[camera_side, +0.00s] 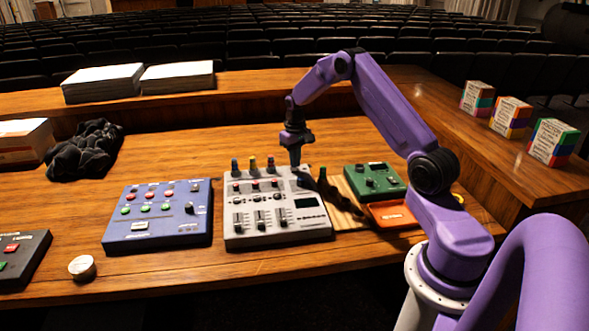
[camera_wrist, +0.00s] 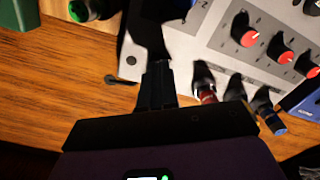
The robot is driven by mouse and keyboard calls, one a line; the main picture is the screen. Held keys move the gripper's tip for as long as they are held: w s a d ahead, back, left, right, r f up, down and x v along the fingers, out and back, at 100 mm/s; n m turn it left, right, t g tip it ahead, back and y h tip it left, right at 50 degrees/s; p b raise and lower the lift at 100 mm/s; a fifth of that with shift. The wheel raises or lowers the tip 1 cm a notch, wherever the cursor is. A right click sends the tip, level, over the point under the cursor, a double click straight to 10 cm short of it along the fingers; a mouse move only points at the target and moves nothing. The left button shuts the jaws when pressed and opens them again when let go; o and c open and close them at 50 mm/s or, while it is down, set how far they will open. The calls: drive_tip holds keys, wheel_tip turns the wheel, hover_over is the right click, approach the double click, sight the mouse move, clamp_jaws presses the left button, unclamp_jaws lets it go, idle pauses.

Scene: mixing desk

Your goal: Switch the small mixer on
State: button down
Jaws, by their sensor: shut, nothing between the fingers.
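The small mixer (camera_side: 278,232) is a light grey box with knobs, faders and a dark display, standing mid-desk. Several plugs with coloured bands stand along its far edge. In the wrist view, the mixer's corner (camera_wrist: 185,48) and red-capped knobs show at the upper right. My gripper (camera_side: 295,162) points down at the mixer's far right corner; its fingers are closed and empty. In the wrist view, my gripper (camera_wrist: 157,68) is at the mixer's edge, beside a red-banded plug (camera_wrist: 207,92). Whether it touches the mixer, I cannot tell. I cannot make out the power switch or its state.
A blue control box (camera_side: 160,236) stands left of the mixer. A black cloth heap (camera_side: 86,150) lies at the back left.

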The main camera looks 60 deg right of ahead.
drive_tip(key=shift+f, duration=0.9)
idle(0.5)
drive_tip(key=shift+r, duration=3.5)
